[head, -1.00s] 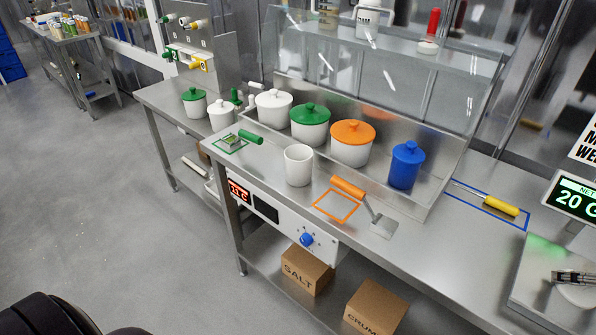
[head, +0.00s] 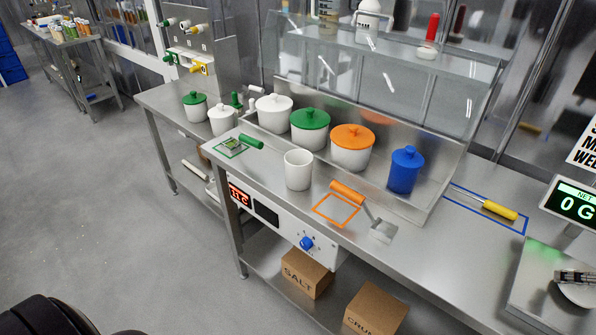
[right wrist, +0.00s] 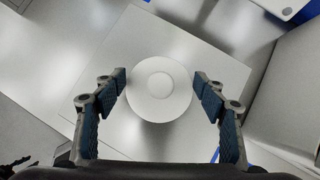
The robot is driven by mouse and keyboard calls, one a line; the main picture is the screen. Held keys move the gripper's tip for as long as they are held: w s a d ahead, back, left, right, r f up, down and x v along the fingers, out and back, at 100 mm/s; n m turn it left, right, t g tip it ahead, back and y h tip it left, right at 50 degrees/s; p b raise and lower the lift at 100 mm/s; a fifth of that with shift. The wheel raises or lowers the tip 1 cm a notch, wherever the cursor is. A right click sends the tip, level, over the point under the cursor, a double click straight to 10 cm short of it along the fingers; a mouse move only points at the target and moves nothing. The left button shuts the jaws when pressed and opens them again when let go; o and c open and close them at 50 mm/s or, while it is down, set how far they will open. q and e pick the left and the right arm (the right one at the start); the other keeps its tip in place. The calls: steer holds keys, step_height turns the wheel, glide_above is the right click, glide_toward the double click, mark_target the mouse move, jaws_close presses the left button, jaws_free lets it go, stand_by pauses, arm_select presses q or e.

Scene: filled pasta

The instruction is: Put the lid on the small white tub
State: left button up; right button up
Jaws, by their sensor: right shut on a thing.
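A white round lid (right wrist: 160,88) with a central knob sits between the two fingers of my right gripper (right wrist: 160,78) in the right wrist view. My right gripper is shut on this lid. In the head view, my right gripper (head: 577,278) shows at the right edge, with the pale lid (head: 577,295) beneath it by the scale. A small white tub (head: 298,170), open at the top, stands upright on the counter in the head view, far to the left of this gripper. My left gripper is not in view.
A scale (head: 530,285) with a display (head: 573,203) stands at the right. Behind the tub are lidded white (head: 275,115), green-lidded (head: 310,130), orange-lidded (head: 352,150) and blue (head: 405,170) containers. A scraper (head: 347,193) and a yellow-handled tool (head: 499,210) lie on the counter.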

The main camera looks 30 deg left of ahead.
steer(key=shift+r+p, duration=0.8)
steer(key=shift+r, duration=0.85)
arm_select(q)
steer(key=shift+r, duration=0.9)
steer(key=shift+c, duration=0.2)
arm_select(e)
steer(key=shift+f, duration=0.1)
